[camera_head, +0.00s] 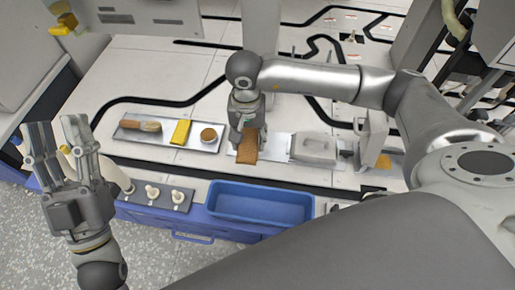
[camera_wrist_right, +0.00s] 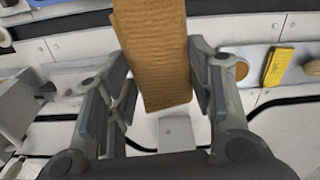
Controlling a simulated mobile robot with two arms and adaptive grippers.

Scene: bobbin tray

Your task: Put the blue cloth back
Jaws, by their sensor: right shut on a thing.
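A brown-orange ribbed cloth-like piece (camera_head: 247,149) hangs from my right gripper (camera_head: 247,118), over a light tray (camera_head: 272,143). The right wrist view shows this piece (camera_wrist_right: 152,50) between the two fingers of the right gripper (camera_wrist_right: 158,78). I cannot tell whether its lower end touches the tray. I see no blue cloth in either view. My left gripper (camera_head: 57,128) is open and empty at the far left, fingers pointing up, away from the trays.
A grey block (camera_head: 313,147) stands right of the held piece. An empty blue bin (camera_head: 260,204) and white pegs (camera_head: 152,191) lie along the front.

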